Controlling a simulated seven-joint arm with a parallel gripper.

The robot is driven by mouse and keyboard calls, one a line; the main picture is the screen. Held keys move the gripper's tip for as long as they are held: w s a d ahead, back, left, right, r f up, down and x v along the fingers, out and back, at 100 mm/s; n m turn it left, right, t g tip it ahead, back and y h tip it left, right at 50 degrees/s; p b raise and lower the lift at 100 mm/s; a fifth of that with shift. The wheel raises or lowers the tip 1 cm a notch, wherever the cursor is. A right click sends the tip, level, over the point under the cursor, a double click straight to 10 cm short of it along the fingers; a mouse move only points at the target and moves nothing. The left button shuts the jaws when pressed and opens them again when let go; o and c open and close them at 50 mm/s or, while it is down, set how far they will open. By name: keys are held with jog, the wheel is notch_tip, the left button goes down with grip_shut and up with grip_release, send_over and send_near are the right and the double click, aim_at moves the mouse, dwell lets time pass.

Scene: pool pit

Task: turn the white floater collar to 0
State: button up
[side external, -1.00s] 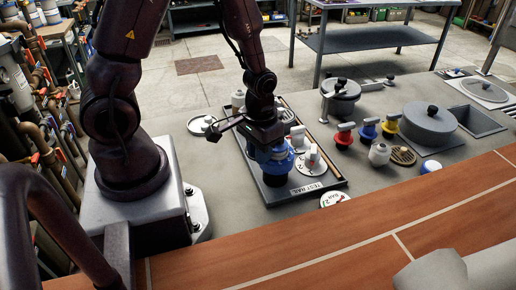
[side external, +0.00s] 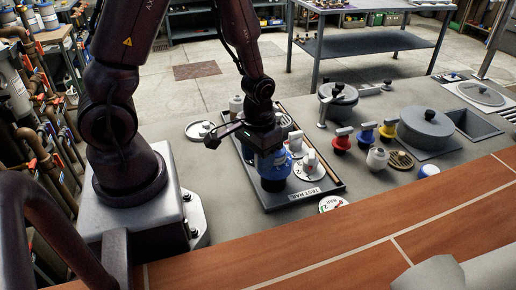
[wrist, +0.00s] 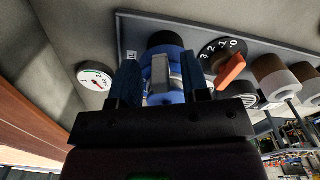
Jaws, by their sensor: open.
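My gripper (wrist: 165,82) is open, its two blue fingers on either side of a blue cylindrical fitting with a black end (wrist: 165,40). A pale grey, white-edged piece lies between the fingers; I cannot tell whether the fingers touch it or whether it is the white floater collar. In the side view my gripper (side external: 268,150) is over the front left end of the test rail tray (side external: 320,190), with the fitting's black base (side external: 272,184) below. The wrist view shows a black dial (wrist: 208,54) marked 0 to 3 with an orange handle (wrist: 231,70), right of the fingers.
A white round gauge (wrist: 96,76) lies left of the fingers. White dials with handles (side external: 309,172) stand close right of my gripper.

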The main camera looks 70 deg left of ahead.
notch_tip(320, 180, up, 13)
dwell(0.5)
jog(key=s+d+r+m+t, duration=0.2)
jog(key=r, duration=0.4)
jog(key=s+d+r+m+t, duration=0.2)
jog(key=s+r+t, duration=0.1)
jog(key=r, duration=0.3)
jog(key=shift+s+t, duration=0.3)
jog(key=shift+s, duration=0.05)
